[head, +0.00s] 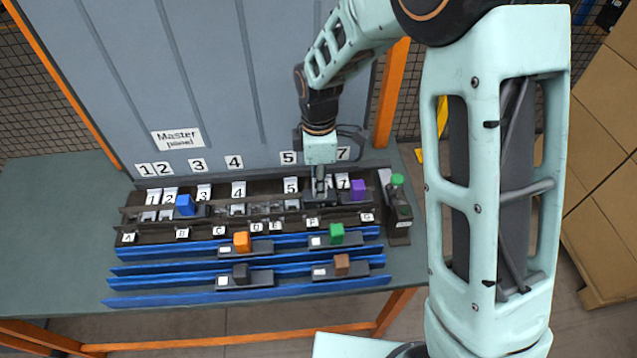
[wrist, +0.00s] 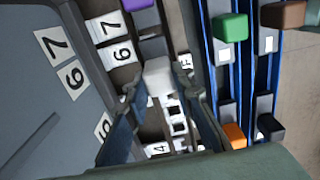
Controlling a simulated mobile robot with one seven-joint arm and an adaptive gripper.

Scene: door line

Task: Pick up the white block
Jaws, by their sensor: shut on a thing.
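The white block (wrist: 157,76) shows in the wrist view between the two dark fingers of my gripper (wrist: 160,68). The fingers are shut on its sides. In the head view my gripper (head: 320,186) points down at the dark rail (head: 265,207), between the number 5 and number 7 labels. The block is hidden behind the gripper there, and I cannot tell whether it still rests on its carrier.
A purple block (head: 358,190) stands close right of my gripper, and a blue block (head: 185,205) stands left. Orange (head: 242,242), green (head: 336,233), black (head: 240,273) and brown (head: 341,264) blocks sit on blue rails in front. The grey panel (head: 215,70) rises behind.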

